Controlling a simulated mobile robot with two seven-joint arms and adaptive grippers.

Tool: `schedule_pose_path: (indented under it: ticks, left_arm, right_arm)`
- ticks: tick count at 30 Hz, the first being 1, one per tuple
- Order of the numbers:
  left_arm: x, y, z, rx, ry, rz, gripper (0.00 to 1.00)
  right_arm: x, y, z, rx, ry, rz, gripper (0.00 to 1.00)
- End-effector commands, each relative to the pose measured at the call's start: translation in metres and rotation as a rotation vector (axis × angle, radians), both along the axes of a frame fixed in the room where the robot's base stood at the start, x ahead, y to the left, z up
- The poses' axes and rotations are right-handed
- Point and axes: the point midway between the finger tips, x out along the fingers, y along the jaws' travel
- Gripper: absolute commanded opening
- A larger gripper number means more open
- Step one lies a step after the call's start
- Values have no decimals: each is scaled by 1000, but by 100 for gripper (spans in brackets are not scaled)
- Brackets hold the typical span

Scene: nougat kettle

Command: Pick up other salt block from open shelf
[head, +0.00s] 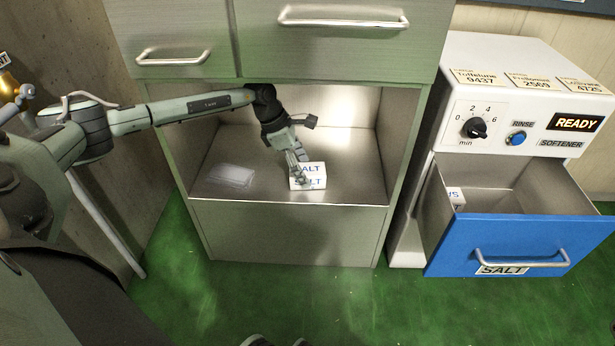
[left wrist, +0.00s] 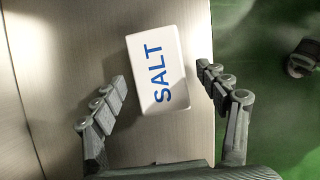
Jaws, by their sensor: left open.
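A white salt block (head: 312,177) with blue SALT lettering lies near the front edge of the open shelf (head: 345,150). It also shows in the left wrist view (left wrist: 158,70). My left gripper (head: 299,176) reaches into the shelf above the block. In the left wrist view its fingers (left wrist: 162,82) are open, one on each side of the block, with gaps visible. The fingers hide part of the block in the head view. My right gripper is not in view.
A softener machine (head: 540,110) stands at the right with its blue-fronted drawer (head: 520,245) open. Another salt block (head: 455,198) is inside that drawer. A pale flat rectangle (head: 231,176) shows on the shelf's left. Closed drawers (head: 320,45) overhang the shelf.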

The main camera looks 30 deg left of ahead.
Motion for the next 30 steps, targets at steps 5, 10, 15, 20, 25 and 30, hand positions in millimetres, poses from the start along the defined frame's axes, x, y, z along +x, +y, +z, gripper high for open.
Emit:
schedule_pose_path:
  ticks: [5, 10, 15, 20, 25, 30]
  left_arm:
    - [3, -5, -12, 2, 1, 0, 74]
    - [4, -5, -11, 1, 1, 0, 74]
    - [4, -5, -11, 1, 1, 0, 57]
    - [3, -5, -11, 1, 1, 0, 37]
    - [3, -5, -11, 1, 1, 0, 16]
    - [4, -5, -10, 0, -3, 1, 0]
  right_arm:
    - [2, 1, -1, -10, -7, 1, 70]
    - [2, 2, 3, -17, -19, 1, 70]
    - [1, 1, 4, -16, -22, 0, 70]
    - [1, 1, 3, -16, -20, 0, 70]
    - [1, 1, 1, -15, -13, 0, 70]
    - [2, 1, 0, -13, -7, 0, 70]
